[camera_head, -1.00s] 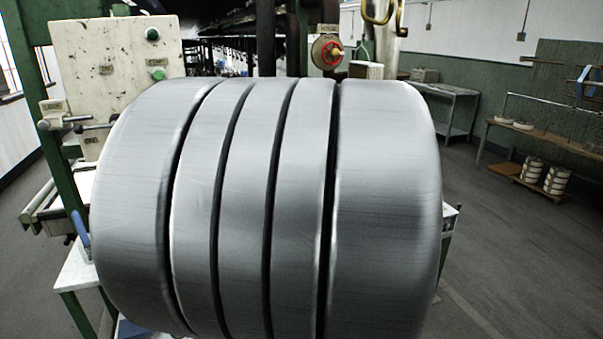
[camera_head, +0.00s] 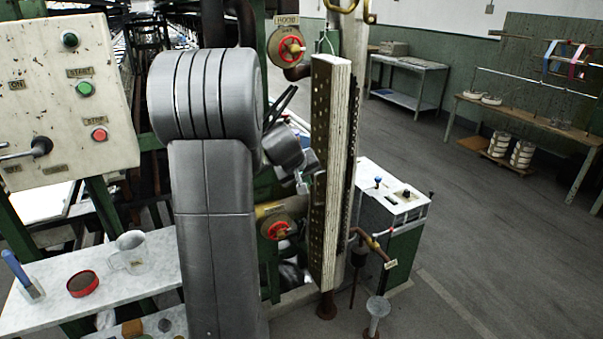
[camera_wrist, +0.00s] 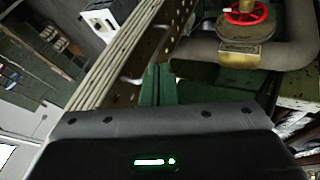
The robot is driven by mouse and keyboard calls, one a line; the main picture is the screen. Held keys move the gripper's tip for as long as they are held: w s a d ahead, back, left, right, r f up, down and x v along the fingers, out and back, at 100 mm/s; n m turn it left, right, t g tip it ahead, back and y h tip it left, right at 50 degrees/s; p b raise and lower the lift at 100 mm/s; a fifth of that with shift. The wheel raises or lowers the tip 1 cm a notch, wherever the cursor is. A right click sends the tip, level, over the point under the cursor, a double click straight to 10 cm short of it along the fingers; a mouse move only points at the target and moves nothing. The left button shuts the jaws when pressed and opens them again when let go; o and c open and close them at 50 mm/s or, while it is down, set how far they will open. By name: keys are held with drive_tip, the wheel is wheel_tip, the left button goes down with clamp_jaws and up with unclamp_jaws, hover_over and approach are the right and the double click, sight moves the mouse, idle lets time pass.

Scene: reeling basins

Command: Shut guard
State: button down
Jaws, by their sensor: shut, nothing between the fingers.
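The guard appears to be the tall perforated metal panel (camera_head: 322,180), standing upright on edge beside the pipes right of centre. In the wrist view the perforated panel (camera_wrist: 125,55) runs slantwise up the left side. My gripper (camera_head: 304,183) is shut and empty at the left, perforated face of the panel, partly hidden by my own arm. In the wrist view my gripper's fingertips (camera_wrist: 158,78) are together beside the panel; I cannot tell whether they touch it.
A red valve wheel (camera_head: 278,230) sits on a pipe below my gripper, and another red valve (camera_head: 291,48) is above. A control box (camera_head: 65,100) and a marble shelf (camera_head: 60,285) with a jug (camera_head: 131,255) are left. A white-topped cabinet (camera_head: 395,190) stands right of the panel.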

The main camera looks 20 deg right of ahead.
sight(326, 190)
drive_tip(key=d+f+p, duration=0.1)
drive_tip(key=d, duration=0.1)
drive_tip(key=w+d+f+p, duration=0.1)
drive_tip(key=d, duration=0.1)
drive_tip(key=w+d+f+p, duration=0.1)
drive_tip(key=d, duration=0.1)
drive_tip(key=shift+d+f, duration=0.1)
drive_tip(key=shift+f, duration=0.3)
drive_tip(key=shift+s, duration=0.1)
